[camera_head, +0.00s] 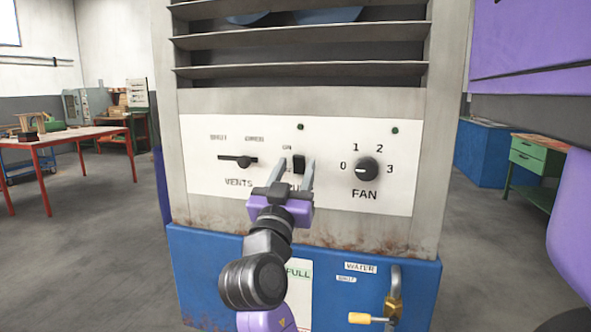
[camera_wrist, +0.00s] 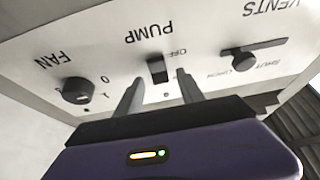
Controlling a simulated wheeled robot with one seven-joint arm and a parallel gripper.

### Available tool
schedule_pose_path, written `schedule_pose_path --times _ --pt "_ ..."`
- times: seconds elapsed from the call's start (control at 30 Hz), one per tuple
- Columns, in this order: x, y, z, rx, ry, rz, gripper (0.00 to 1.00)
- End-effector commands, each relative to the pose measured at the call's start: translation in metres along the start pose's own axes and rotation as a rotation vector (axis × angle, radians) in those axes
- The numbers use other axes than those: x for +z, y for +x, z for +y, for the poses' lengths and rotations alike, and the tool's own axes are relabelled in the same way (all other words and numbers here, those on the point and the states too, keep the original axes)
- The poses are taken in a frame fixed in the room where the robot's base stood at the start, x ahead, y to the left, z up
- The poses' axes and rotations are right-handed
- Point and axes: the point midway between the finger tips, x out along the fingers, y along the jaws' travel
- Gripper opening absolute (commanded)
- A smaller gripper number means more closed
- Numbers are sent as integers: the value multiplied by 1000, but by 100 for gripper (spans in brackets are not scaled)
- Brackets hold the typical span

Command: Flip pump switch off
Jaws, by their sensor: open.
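The pump switch (camera_head: 299,164) is a small black rocker on the white control panel (camera_head: 230,190), between the vents slider and the fan knob. In the wrist view, which is upside down, the switch (camera_wrist: 158,68) sits by the PUMP lettering and an OFF mark. Which way it is tipped I cannot tell. My gripper (camera_head: 297,168) is in front of the panel with its fingers apart and empty. In the wrist view its two fingertips (camera_wrist: 160,79) lie on either side of the switch's lower picture edge. Contact is not clear. The gripper covers most of the PUMP label in the head view.
Below, a brass valve (camera_head: 394,300) projects from the blue base. A red-legged table (camera_head: 70,135) stands left; open floor lies between.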

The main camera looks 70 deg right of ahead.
Motion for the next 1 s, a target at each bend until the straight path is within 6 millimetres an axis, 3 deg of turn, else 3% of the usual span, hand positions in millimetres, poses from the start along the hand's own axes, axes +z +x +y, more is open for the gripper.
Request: schedule_pose_path --times 0.43,1.0 --pt "1 -66 -1 -5 1 0 45" --pt "0 -73 0 -1 1 0 45"
